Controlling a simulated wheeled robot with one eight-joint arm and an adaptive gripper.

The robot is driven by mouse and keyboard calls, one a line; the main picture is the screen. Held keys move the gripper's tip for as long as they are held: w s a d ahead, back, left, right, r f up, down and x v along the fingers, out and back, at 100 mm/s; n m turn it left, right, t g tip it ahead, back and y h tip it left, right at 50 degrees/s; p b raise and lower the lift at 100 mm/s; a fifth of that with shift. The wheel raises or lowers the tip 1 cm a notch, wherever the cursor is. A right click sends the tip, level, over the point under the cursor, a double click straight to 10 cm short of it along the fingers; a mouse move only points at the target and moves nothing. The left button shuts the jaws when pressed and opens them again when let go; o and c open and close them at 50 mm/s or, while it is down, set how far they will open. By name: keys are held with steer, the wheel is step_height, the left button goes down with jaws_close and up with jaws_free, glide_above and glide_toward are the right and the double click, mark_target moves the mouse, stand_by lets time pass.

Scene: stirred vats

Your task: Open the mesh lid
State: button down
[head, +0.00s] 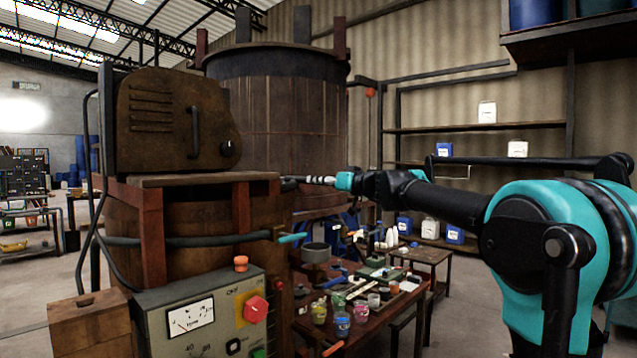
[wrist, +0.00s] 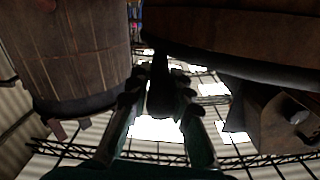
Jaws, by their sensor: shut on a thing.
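The near wooden vat (head: 195,220) stands left of centre in the head view, and part of its side and dark rim shows at the top right of the wrist view (wrist: 240,30). My gripper (head: 290,184) is at the right edge of this vat's top, reaching in from the right. In the wrist view my gripper (wrist: 160,85) has a dark handle (wrist: 158,98) between its two fingers, and it is shut on it. The handle extends out from the vat's rim. The mesh of the lid is not visible; the lid's angle cannot be told.
A rusty housing (head: 170,125) sits on a board across the vat. A control box (head: 205,315) with a red button is in front. A low table (head: 385,305) with jars and tools stands right of the vat. A larger vat (head: 280,110) stands behind.

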steer(key=shift+r, duration=0.1)
steer(key=shift+s+r+n, duration=0.1)
steer(key=shift+r+n, duration=0.4)
steer(key=shift+r, duration=0.3)
steer(key=s+a+r+n, duration=0.3)
steer(key=r+n, duration=0.2)
steer(key=r, duration=0.1)
steer(key=s+a+r+n, duration=0.2)
steer(key=s+r+n, duration=0.25)
steer(key=r, duration=0.25)
steer(key=s+a+r, duration=0.2)
steer(key=s+a, duration=0.3)
steer(key=s, duration=0.1)
steer(key=shift+s+a, duration=0.2)
steer(key=shift+a, duration=0.2)
steer(key=shift+r, duration=0.1)
